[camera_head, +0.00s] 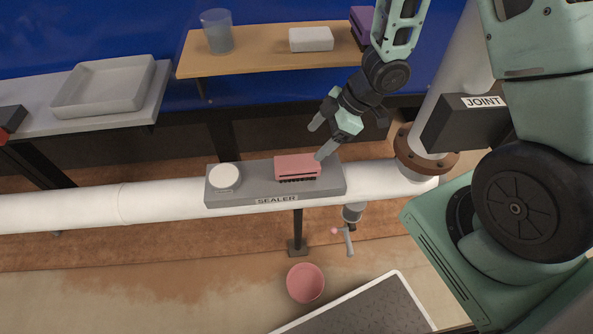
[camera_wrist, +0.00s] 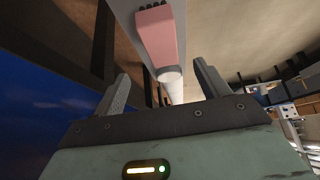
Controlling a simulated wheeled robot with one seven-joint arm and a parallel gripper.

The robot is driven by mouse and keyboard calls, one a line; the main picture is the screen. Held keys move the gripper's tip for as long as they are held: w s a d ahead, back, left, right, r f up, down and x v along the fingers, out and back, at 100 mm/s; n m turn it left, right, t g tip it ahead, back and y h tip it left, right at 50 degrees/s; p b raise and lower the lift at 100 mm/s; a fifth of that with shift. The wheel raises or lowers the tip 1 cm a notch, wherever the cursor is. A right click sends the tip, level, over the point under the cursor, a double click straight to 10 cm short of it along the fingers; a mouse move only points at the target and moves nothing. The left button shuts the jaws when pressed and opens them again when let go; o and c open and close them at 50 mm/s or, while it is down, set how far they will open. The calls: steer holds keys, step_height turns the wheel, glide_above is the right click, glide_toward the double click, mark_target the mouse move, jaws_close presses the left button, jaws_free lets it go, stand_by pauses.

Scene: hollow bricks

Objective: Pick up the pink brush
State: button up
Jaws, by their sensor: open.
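The pink brush (camera_head: 297,167) lies on the grey tray labelled SEALER (camera_head: 335,181), with its dark bristles along its front lower edge. My gripper (camera_head: 317,143) is open above the tray, with one finger over the back of the brush and the other beside its right end. In the head view I cannot tell whether that finger touches the brush. In the wrist view the pink brush (camera_wrist: 157,38) shows beyond the two spread fingers (camera_wrist: 162,88), with nothing between them.
A round white lid or tin (camera_head: 225,177) sits at the tray's left end. The tray rests on a white pipe (camera_head: 80,208). A shelf (camera_head: 255,58) behind holds a clear cup (camera_head: 217,31) and a white block (camera_head: 311,39). A pink bucket (camera_head: 305,283) stands below.

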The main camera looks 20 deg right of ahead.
mark_target(299, 162)
steer(key=b+x, duration=0.2)
steer(key=x, duration=0.5)
steer(key=shift+d, duration=0.1)
steer(key=shift+s+b+x, duration=0.1)
steer(key=shift+b+x, duration=0.4)
steer(key=shift+x, duration=0.85)
steer(key=shift+s+b+x, duration=0.15)
steer(key=shift+b+x, duration=0.35)
steer(key=shift+x, duration=0.9)
steer(key=c, duration=1.1)
steer(key=shift+c, duration=0.2)
step_height(299, 162, up, 10)
steer(key=p, duration=0.4)
